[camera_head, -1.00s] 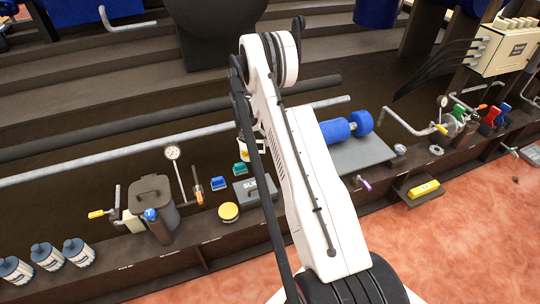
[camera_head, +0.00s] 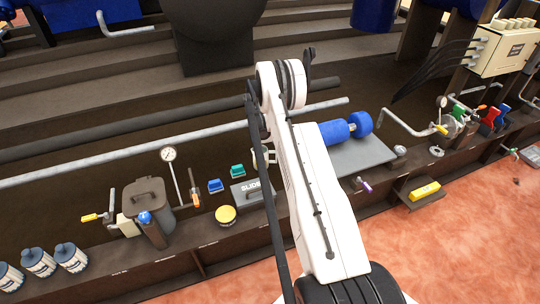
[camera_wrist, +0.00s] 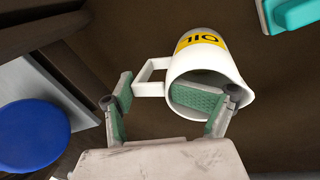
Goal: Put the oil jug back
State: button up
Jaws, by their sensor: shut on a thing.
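The oil jug (camera_wrist: 205,68) is white with a yellow OIL label, and its mouth is turned toward the wrist camera. My gripper (camera_wrist: 160,100) is shut on it. One green-padded finger is at the mouth, overlapping the inside of the rim, and the other is beside the square handle. The exact contact is hard to tell. In the head view my arm hides most of the jug; only a small white part (camera_head: 264,156) shows beside it, and I cannot tell whether that is jug or gripper.
A blue roller (camera_head: 338,131) lies on a grey plate (camera_head: 365,155) to the right.

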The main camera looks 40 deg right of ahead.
jog(key=shift+f, duration=0.15)
jog(key=o, duration=2.3)
jog(key=shift+r, duration=0.2)
